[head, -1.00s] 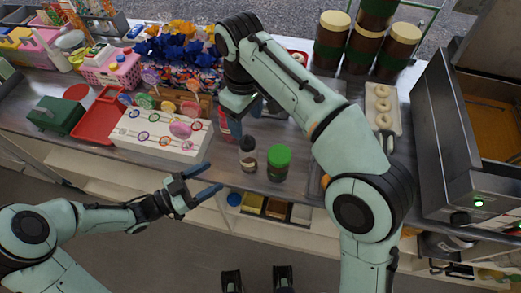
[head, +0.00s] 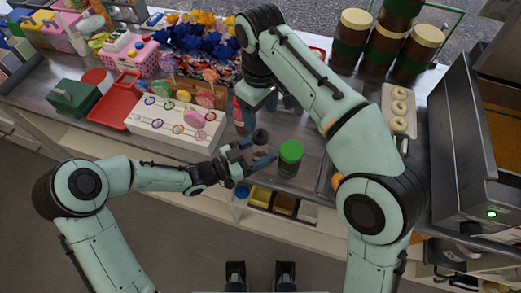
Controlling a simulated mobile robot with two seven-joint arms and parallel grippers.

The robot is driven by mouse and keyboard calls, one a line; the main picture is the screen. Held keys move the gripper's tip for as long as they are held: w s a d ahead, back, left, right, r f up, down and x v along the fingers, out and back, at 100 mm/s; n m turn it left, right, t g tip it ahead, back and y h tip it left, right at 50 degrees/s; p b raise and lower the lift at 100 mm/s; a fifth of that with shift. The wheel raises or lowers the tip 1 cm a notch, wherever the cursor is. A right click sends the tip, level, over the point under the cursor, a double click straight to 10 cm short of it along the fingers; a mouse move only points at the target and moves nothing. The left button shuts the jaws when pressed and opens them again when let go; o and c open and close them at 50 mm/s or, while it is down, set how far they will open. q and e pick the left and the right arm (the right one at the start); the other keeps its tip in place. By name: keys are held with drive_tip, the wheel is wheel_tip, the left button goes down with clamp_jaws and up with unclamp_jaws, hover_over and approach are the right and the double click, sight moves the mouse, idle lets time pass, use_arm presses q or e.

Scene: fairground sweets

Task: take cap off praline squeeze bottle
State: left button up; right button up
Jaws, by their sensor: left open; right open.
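A small dark-topped bottle (head: 260,136), which looks like the squeeze bottle, stands upright on the steel counter. Its dark cap shows, but my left gripper hides most of its body. My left gripper (head: 250,158) is open at the bottle's front, its blue-tipped fingers spread to either side; I cannot tell whether they touch it. My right gripper (head: 257,98) is open above the counter behind the bottle, with its fingers mostly hidden by its own wrist.
A green-lidded jar (head: 290,157) stands close right of the bottle. A red bottle (head: 240,118) stands behind left. A white lollipop stand (head: 150,125) and red tray (head: 112,103) are to the left. A doughnut tray (head: 397,122) and fryer (head: 455,150) are at right.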

sight(260, 129)
use_arm(q)
drive_tip(key=c, duration=1.2)
use_arm(e)
drive_tip(key=m, duration=0.4)
drive_tip(key=shift+a+f+m, duration=0.2)
drive_tip(key=shift+f+m, duration=0.15)
drive_tip(key=shift+m, duration=0.05)
drive_tip(key=m, duration=0.3)
drive_tip(key=shift+s+f+m, duration=0.1)
drive_tip(key=shift+m, duration=0.3)
drive_tip(key=m, duration=0.3)
drive_tip(key=shift+m, duration=0.4)
drive_tip(key=m, duration=0.5)
drive_tip(key=shift+d+r, duration=0.2)
drive_tip(key=shift+r, duration=0.2)
drive_tip(key=shift+m, duration=0.4)
drive_tip(key=shift+f, duration=3.95)
drive_tip(key=shift+c, duration=0.4)
